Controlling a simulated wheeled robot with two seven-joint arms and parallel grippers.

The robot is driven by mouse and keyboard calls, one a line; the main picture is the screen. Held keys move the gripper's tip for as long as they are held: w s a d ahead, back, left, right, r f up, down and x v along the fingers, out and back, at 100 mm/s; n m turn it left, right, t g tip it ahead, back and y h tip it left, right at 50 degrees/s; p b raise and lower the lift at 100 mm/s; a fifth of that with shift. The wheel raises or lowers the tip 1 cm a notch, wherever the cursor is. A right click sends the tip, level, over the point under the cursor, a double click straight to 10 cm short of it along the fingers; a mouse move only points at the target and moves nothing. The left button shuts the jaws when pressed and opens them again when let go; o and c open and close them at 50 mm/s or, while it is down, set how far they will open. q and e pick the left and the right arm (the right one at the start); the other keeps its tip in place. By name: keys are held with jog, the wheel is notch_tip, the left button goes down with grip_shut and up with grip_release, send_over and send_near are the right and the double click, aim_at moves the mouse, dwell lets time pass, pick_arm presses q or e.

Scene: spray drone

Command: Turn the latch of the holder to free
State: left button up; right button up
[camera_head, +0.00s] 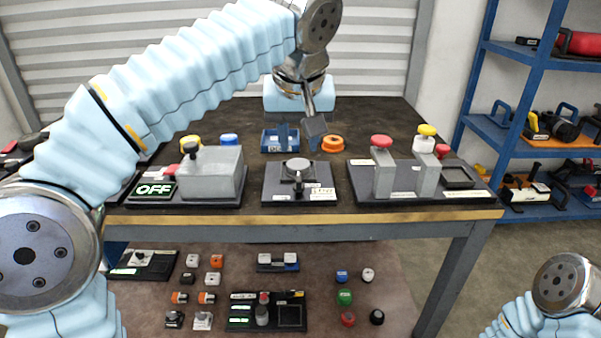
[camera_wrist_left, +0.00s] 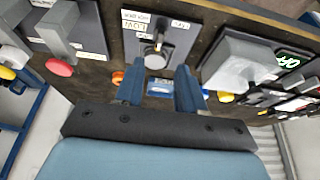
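The holder's latch (camera_head: 298,168) is a round grey metal knob with a short lever pointing towards the front, on a grey plate (camera_head: 275,185) in the middle of the bench. White labels lie at the plate's front edge. In the left wrist view the latch (camera_wrist_left: 155,55) shows at the top centre, with its labelled plate (camera_wrist_left: 183,38) around it. My left gripper (camera_head: 315,130) hangs above the bench, behind and above the latch, not touching it. In the left wrist view its two blue fingers (camera_wrist_left: 160,85) are apart with nothing between them. My right gripper is out of view.
A grey block unit with an OFF sign (camera_head: 153,190) stands left of the plate. A unit with grey posts and red and yellow knobs (camera_head: 405,180) stands right. A blue tray (camera_head: 270,150) and an orange ring (camera_head: 332,144) lie behind. A lower shelf holds several small parts.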

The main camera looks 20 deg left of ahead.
aim_at(298, 177)
pick_arm(q)
jog(key=b+x, duration=0.1)
jog(key=x, duration=1)
jog(key=shift+f+b, duration=0.1)
jog(key=shift+b, duration=0.2)
grip_shut()
